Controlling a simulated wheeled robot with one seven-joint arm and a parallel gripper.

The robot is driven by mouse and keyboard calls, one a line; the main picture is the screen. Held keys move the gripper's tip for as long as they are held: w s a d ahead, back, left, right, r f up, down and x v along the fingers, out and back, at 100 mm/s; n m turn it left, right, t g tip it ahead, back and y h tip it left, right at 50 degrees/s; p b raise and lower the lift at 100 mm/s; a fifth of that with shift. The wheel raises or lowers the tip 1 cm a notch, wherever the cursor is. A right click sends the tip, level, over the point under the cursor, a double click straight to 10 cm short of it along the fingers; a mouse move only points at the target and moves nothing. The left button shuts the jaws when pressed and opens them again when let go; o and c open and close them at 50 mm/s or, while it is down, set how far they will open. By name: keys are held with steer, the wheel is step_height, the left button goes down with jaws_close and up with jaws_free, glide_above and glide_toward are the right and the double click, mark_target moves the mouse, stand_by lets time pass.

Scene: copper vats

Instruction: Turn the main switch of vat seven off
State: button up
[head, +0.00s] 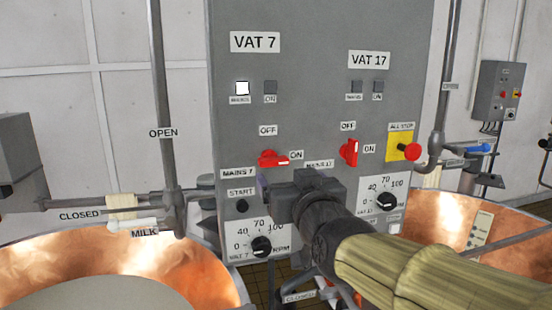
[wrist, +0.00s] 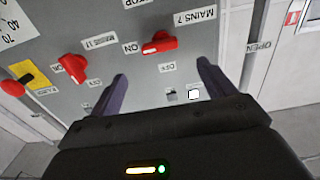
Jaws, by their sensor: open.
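The MAINS 7 switch (head: 272,158) is a red rotary handle on the grey panel, below the VAT 7 sign (head: 255,42). Its handle lies about level, towards the ON label, with OFF above it. My gripper (head: 268,186) is in front of the panel, just below this switch and partly hiding the area there. In the wrist view, which is upside down, the gripper (wrist: 161,70) has its two fingers wide apart and empty. The red switch (wrist: 159,43) shows beyond and between the fingertips, apparently not touched.
The red MAINS 17 switch (head: 348,152) stands upright towards OFF, to the right. Beyond it is a red ALL STOP button (head: 412,152) on yellow. A VAT 7 lamp (head: 242,88) is lit white. Speed dials (head: 261,246) sit below. Copper vats (head: 200,270) and pipes flank the panel.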

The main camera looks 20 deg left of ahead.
mark_target(275, 162)
steer(key=p+x, duration=0.5)
steer(key=x, duration=0.6)
steer(key=shift+w+a, duration=0.1)
steer(key=shift+a, duration=0.05)
steer(key=shift+c, duration=0.4)
steer(key=c, duration=0.9)
